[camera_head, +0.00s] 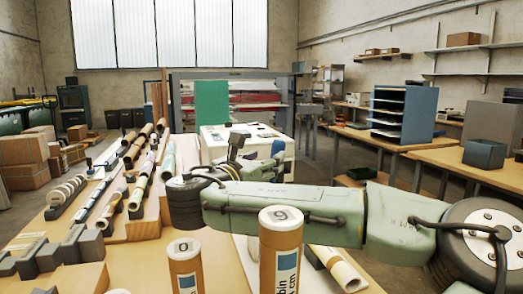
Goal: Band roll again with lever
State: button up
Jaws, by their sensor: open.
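Several long rolls lie side by side in a rack (148,214) on the wooden table, left of my arm. They are white, brown and dark; one is pale green (168,160). I cannot tell which roll the task means, and no band or lever can be made out clearly. A white box-shaped machine (214,146) stands behind my arm, partly hidden by it. My gripper (237,142) appears as a small dark shape in front of this machine. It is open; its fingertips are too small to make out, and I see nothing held.
Two upright labelled cardboard tubes (281,250) (185,267) stand close in front. A loose roll (337,268) lies right of them. Grey blocks (50,255) and white rings (66,190) sit at the left. A blue-grey shelf unit (404,113) stands on a right-hand table.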

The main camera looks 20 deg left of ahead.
aim_at(274, 180)
jog(key=w+p, duration=0.1)
jog(key=w, duration=0.2)
jog(key=w+d+p, duration=0.1)
jog(key=w, duration=0.2)
jog(key=shift+w+d+p, duration=0.2)
jog(key=shift+p, duration=0.2)
jog(key=shift+w+d+f, duration=0.1)
jog(key=shift+w, duration=0.35)
jog(key=shift+c, duration=0.2)
grip_shut()
